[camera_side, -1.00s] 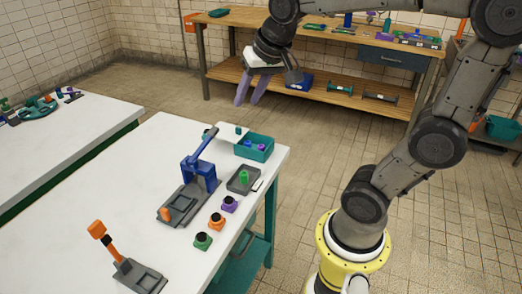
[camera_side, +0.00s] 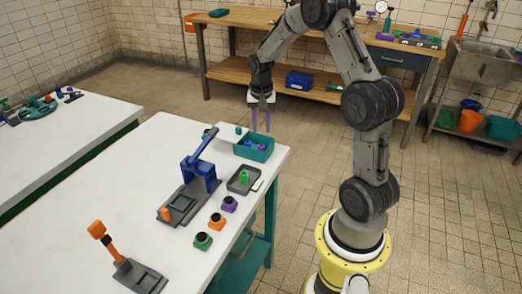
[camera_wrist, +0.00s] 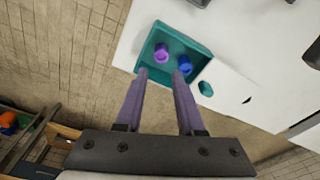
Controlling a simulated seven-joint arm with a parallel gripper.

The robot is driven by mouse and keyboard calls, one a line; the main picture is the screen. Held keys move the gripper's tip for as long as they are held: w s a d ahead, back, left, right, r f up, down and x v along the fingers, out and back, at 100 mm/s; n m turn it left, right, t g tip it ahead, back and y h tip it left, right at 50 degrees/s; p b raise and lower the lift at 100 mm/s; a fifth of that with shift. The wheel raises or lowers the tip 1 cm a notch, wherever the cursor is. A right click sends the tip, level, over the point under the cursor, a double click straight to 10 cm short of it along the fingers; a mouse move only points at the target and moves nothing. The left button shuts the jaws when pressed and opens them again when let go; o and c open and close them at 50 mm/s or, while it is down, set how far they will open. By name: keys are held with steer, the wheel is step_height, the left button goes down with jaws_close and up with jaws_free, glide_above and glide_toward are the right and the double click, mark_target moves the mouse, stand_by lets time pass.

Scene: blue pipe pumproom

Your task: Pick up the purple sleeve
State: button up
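The purple sleeve (camera_side: 261,147) stands in a teal bin (camera_side: 256,158) at the far right corner of the white table, beside a blue sleeve (camera_side: 248,143). In the wrist view the purple sleeve (camera_wrist: 160,51) shows its open end, with the blue sleeve (camera_wrist: 184,64) close to its right in the same bin (camera_wrist: 198,44). My gripper (camera_side: 262,128) points down above the bin area, its two purple fingers apart and empty. In the wrist view the fingertips (camera_wrist: 161,77) show just below the sleeves in the picture; the exact height gap is hard to tell.
A grey tray with a green part (camera_side: 244,177), small purple (camera_side: 229,204), orange (camera_side: 217,221) and green (camera_side: 203,241) pieces with black tops, and a blue lever press (camera_side: 199,176) stand on the table. A wooden workbench (camera_side: 300,82) is behind.

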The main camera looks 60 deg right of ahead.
mark_target(261, 146)
steer(key=f, duration=0.8)
steer(key=shift+w+d, duration=0.2)
steer(key=shift+d, duration=0.1)
steer(key=shift+c, duration=0.3)
jaws_close()
